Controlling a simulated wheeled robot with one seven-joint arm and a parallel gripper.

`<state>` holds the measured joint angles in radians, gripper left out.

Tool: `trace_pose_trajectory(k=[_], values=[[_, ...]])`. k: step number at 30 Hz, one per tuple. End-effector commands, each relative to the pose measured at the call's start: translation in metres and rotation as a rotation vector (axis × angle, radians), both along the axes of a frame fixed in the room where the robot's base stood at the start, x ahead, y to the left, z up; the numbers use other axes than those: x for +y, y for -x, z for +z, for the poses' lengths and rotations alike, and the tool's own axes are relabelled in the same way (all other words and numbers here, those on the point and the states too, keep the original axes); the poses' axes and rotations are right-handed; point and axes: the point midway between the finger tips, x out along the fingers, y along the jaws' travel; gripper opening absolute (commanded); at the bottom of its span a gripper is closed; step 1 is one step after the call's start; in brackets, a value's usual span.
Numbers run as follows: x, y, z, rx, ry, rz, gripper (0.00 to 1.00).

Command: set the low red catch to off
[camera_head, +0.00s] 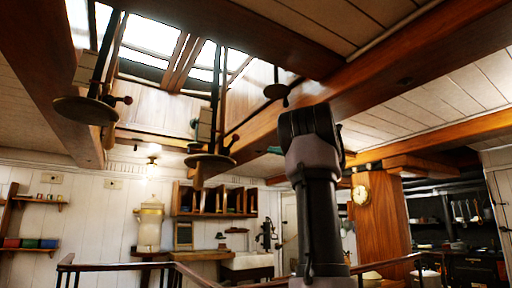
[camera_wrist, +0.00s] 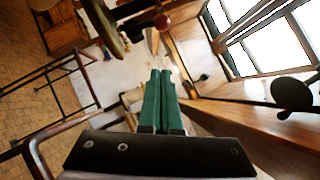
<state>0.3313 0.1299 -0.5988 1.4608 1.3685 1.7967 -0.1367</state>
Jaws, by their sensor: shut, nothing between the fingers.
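A round red knob (camera_wrist: 163,22) shows near the top of the wrist view, on a short rod beside a dark hanging plate (camera_wrist: 103,28). I take it for the red catch, but its setting cannot be read.
A third dark round fitting (camera_head: 278,91) hangs near the skylight; a dark disc (camera_wrist: 292,92) shows at right in the wrist view. Heavy wooden beams (camera_head: 400,80) cross overhead. A railing (camera_head: 120,267) runs below. Shelves (camera_head: 215,200) stand along the back wall.

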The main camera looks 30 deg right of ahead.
Motion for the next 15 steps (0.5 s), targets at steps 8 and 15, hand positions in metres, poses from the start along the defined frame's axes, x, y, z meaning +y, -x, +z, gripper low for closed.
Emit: trace_pose_trajectory(k=[8, 15], values=[[0.028, -0.042, 0.013, 0.002, 0.005, 0.005, 0.00], [0.055, -0.080, 0.028, 0.002, 0.006, 0.003, 0.00]])
